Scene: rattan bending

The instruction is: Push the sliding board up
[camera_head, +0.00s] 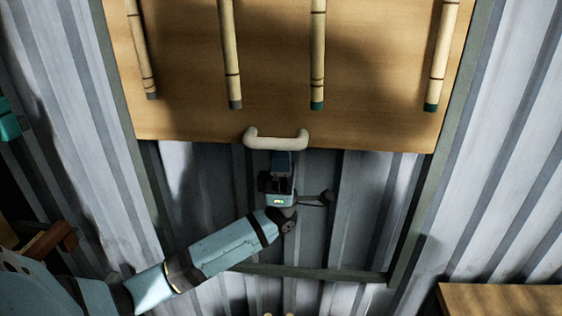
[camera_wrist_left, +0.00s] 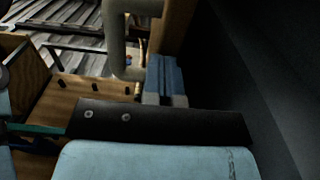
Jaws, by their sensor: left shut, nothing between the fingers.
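The sliding board (camera_head: 275,70) is a wide wooden panel in a frame on the wall. Its pale curved handle (camera_head: 276,140) sits at the middle of its lower edge. My left gripper (camera_head: 281,160) is shut and empty, with its blue fingertips just under the handle and the board's lower edge. I cannot tell whether they touch. In the left wrist view, the shut fingers (camera_wrist_left: 165,78) are beside the handle (camera_wrist_left: 117,45) and near the board's edge (camera_wrist_left: 178,35).
Several rattan poles (camera_head: 317,55) hang upright on the board. A grey-green frame rail (camera_head: 408,235) runs along the right side, with corrugated metal wall (camera_head: 510,150) around it. A wooden surface (camera_head: 505,298) is at the lower right.

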